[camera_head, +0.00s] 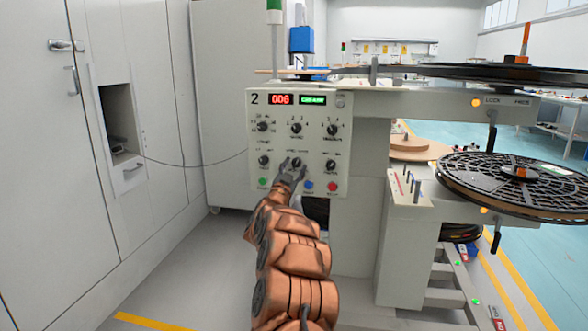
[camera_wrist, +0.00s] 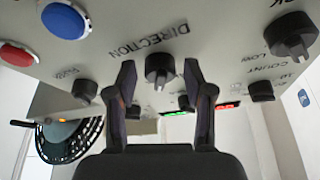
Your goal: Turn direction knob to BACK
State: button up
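The direction knob (camera_wrist: 160,66) is black and sits under the upside-down word DIRECTION in the wrist view. My gripper (camera_wrist: 160,78) is open, with one finger on each side of the knob and a gap showing on both sides. The fingertips appear close to the panel; I cannot tell if they reach around the knob. In the head view my gripper (camera_head: 291,166) is at the lower middle knob of the control panel (camera_head: 335,112) and partly covers it. The knob's setting and the BACK mark cannot be read.
Other black knobs surround it, including one at upper right (camera_wrist: 291,35) in the wrist view. Blue (camera_wrist: 65,20) and red (camera_wrist: 18,54) buttons are at left there. A reel (camera_head: 515,180) stands right of the panel, and grey cabinets (camera_head: 140,210) stand left.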

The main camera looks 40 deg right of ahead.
jog(key=shift+o, duration=0.3)
jog(key=shift+a, duration=0.1)
jog(key=v, duration=1.1)
jog(key=shift+s+a, duration=0.2)
jog(key=shift+a, duration=0.15)
jog(key=shift+f, duration=0.1)
